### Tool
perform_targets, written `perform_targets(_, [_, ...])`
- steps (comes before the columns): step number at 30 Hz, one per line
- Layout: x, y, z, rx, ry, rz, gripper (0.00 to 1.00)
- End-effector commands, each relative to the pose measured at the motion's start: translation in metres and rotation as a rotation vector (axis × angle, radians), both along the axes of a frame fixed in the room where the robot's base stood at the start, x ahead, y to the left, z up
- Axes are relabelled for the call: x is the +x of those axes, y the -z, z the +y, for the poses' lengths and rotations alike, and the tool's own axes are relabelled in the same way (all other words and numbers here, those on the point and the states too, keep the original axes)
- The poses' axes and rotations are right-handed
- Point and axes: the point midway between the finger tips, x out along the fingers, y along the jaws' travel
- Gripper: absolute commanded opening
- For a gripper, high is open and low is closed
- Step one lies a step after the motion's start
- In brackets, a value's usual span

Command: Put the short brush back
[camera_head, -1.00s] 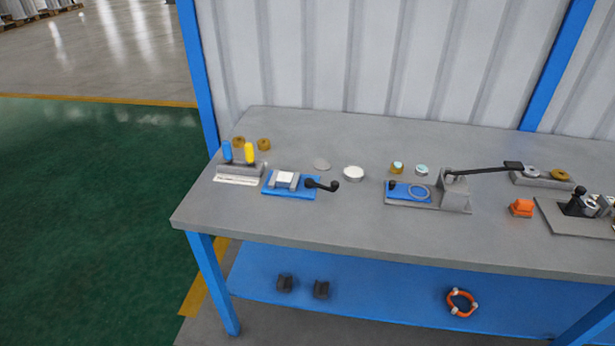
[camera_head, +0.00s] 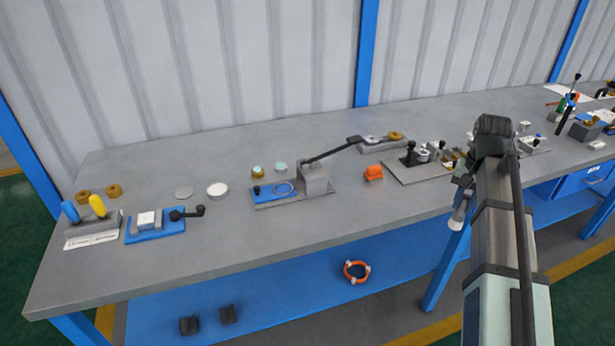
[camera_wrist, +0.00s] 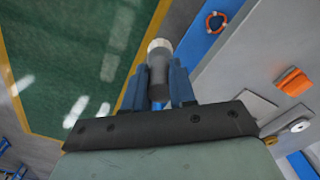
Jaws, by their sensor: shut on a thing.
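My gripper (camera_wrist: 160,78) is shut on a short grey cylinder with a pale, whitish end, which I take to be the short brush (camera_wrist: 159,48). The blue fingers stand on either side of it, and its pale end points away from the wrist. In the head view the brush (camera_head: 459,212) hangs near the bench's front edge, below my dark wrist. A grey block (camera_head: 112,222) with a blue handle (camera_head: 69,211) and a yellow handle (camera_head: 97,205) stands at the bench's left end, with a white label strip in front. My gripper is far right of this block.
The grey bench (camera_head: 260,225) holds a blue fixture with a black crank (camera_head: 187,213), a long-levered clamp (camera_head: 314,178) and an orange block (camera_head: 373,173). An orange ring (camera_head: 356,270) lies on the blue lower shelf. The bench's front strip at left is clear.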

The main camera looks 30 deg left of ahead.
Motion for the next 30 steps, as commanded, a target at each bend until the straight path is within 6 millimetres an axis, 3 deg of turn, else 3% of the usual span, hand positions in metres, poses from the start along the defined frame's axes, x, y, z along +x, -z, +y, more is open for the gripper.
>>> perform_targets(1, [0.002, -0.005, 0.019, 0.0, -0.021, -0.001, 0.0])
perform_targets(14, [-0.005, -0.022, 0.162, 0.0, -0.211, 0.0, 0.0])
perform_targets(30, [-0.043, -0.028, 0.353, 0.0, -0.481, 0.0, 0.0])
